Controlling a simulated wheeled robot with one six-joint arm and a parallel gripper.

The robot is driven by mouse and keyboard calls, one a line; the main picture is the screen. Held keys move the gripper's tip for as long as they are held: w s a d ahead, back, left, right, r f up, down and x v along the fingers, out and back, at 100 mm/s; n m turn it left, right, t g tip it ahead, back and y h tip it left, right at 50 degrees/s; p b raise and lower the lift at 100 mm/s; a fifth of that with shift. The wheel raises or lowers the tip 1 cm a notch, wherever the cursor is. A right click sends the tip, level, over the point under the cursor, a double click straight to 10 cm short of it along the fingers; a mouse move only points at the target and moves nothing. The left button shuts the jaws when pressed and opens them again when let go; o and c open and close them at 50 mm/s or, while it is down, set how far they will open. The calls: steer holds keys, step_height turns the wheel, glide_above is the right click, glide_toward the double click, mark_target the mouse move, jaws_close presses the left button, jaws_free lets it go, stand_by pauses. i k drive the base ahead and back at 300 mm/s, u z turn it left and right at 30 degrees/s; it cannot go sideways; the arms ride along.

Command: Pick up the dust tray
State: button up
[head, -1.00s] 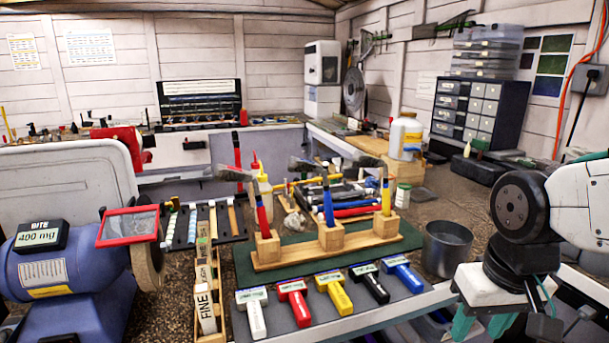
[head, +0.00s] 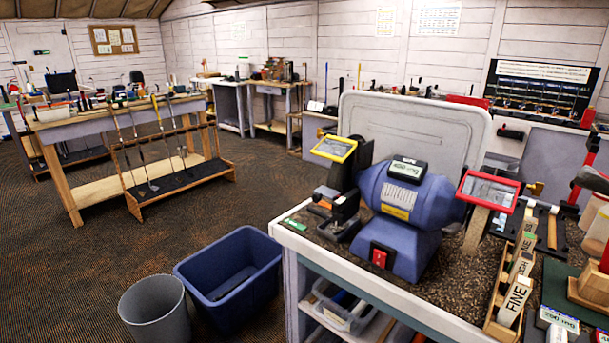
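A large pale grey panel (head: 418,118) with rounded corners and a raised rim stands upright behind the blue bench grinder (head: 408,205). It looks like a tray on its edge, and the grinder hides its lower part. I cannot tell for sure whether it is the dust tray. A small clear bin (head: 345,312) sits on the shelf under the bench, partly cut off by the benchtop edge. My gripper is not in view.
The grinder's bench (head: 340,262) has a white front edge. A blue bin (head: 232,272) and a grey round bin (head: 155,310) stand on the floor left of it. A wooden club rack (head: 180,178) stands before a workbench (head: 62,125). The carpet between is open.

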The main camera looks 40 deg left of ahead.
mark_target(327, 218)
steer(key=u, duration=0.95)
